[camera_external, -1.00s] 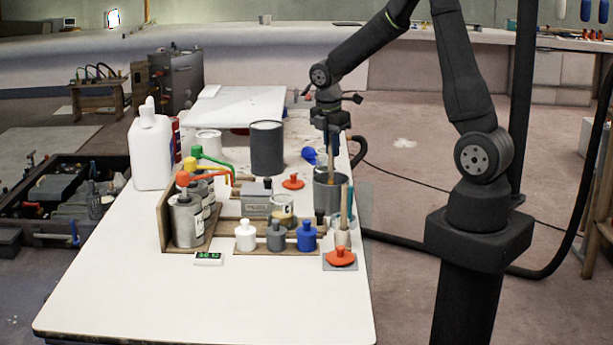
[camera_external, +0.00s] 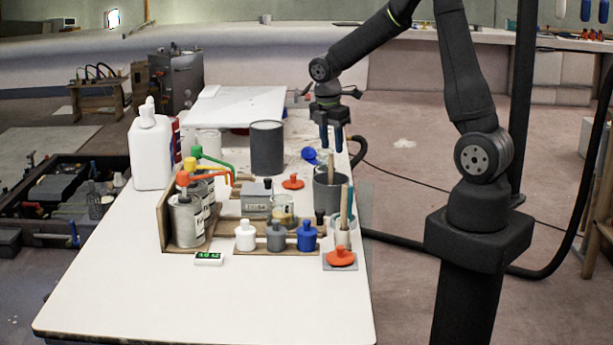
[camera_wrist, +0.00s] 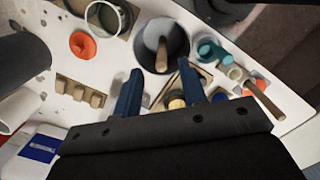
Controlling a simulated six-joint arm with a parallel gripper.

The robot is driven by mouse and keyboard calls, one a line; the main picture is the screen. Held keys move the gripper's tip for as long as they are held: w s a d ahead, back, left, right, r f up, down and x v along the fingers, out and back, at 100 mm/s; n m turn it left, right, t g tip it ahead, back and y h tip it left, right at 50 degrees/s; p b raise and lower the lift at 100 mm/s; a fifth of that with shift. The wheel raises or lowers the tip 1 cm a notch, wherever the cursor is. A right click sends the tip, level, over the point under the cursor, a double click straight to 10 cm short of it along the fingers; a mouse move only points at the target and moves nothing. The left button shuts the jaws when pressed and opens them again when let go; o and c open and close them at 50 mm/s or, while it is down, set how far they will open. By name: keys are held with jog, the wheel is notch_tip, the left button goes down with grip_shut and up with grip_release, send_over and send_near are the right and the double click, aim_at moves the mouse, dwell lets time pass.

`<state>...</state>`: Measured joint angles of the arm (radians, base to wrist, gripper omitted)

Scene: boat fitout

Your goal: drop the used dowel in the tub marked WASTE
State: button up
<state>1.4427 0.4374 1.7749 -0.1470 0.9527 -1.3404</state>
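A grey tub (camera_external: 328,192) stands near the right edge of the table, with a wooden dowel (camera_external: 331,168) leaning in it. In the wrist view the same tub (camera_wrist: 180,38) holds the dowel (camera_wrist: 161,56), its end pointing up toward me. My gripper (camera_external: 331,146) is above the tub. Its two blue fingers are apart with nothing between them; in the wrist view the gripper (camera_wrist: 158,92) also shows open and empty. I cannot read a WASTE mark on the tub.
A dark grey can (camera_external: 266,148) stands left of the tub. White, grey and blue bottles (camera_external: 306,236) stand in front. A holder with sticks (camera_external: 342,236) and an orange-red lid (camera_external: 341,257) are near the right edge. The front of the table is clear.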

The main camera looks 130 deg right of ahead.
notch_tip(320, 180, up, 16)
jog(key=w, duration=0.2)
jog(key=shift+f, duration=0.2)
jog(key=shift+f, duration=0.1)
dwell(0.6)
jog(key=f, duration=0.5)
jog(key=s+f, duration=0.1)
jog(key=f, duration=0.5)
jog(key=s+f, duration=0.1)
jog(key=f, duration=0.5)
jog(key=shift+s+f, duration=0.1)
jog(key=shift+r, duration=0.4)
jog(key=shift+f, duration=0.1)
